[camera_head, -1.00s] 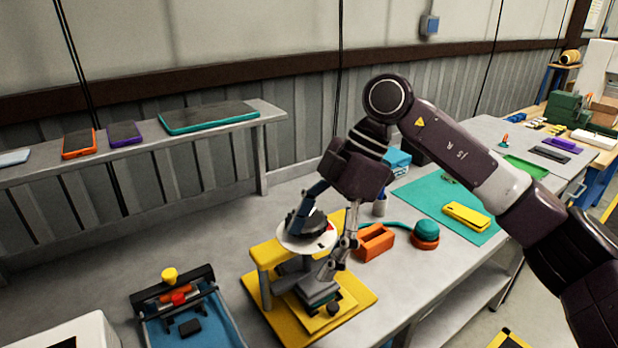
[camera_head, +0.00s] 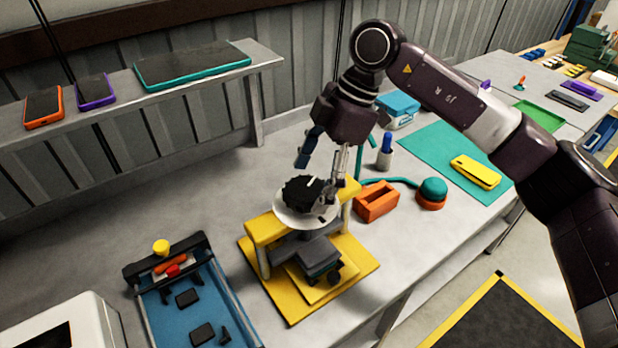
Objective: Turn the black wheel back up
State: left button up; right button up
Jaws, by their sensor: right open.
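The black wheel (camera_head: 302,190) has a toothed edge and a small white mark near its far edge. It lies on a white disc (camera_head: 292,219) at the top of a yellow stand (camera_head: 266,231). My right gripper (camera_head: 322,176) hangs just above the wheel with its fingers spread, one blue-grey finger to the left and a grey metal one by the wheel's right side. It holds nothing. I cannot tell whether the right finger touches the wheel. My left gripper is not in view.
An orange holder (camera_head: 377,202) and a teal-topped orange round thing (camera_head: 432,192) stand right of the stand. A blue tray (camera_head: 181,318) with black parts is at the lower left. A shelf (camera_head: 105,104) with several tablets runs along the wall.

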jog(key=shift+s+a+f, duration=0.15)
jog(key=shift+a+f, duration=0.1)
jog(key=shift+f, duration=0.25)
jog(key=c, duration=1.2)
jog(key=shift+o, duration=0.2)
